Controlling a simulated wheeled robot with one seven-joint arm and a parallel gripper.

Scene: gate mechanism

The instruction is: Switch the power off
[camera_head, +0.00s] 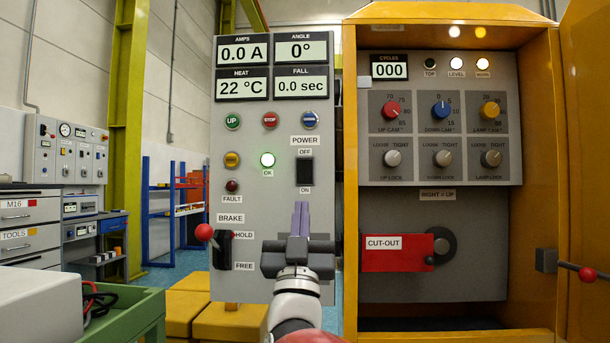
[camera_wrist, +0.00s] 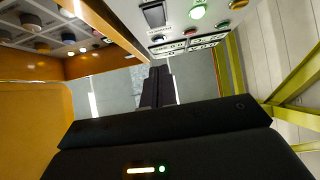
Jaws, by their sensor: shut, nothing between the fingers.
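The power switch (camera_head: 305,171) is a black rocker on the grey control panel (camera_head: 225,195). OFF is printed above it and ON below it. I cannot tell which end is pressed in. In the wrist view the switch (camera_wrist: 154,14) shows at the top, beyond the fingertips. My gripper (camera_head: 300,208) is shut and empty, its fingers pointing up just below the ON label in the head view. In the wrist view the closed fingers (camera_wrist: 158,72) are apart from the switch. The OK lamp (camera_head: 267,159) is lit green-white.
Left of my gripper is the brake lever (camera_head: 205,233) with a red knob, by the HOLD mark. Buttons and displays sit above. A yellow cabinet (camera_head: 350,200) with knobs and a red cut-out plate (camera_head: 395,255) stands right. Its door (camera_head: 590,150) is open.

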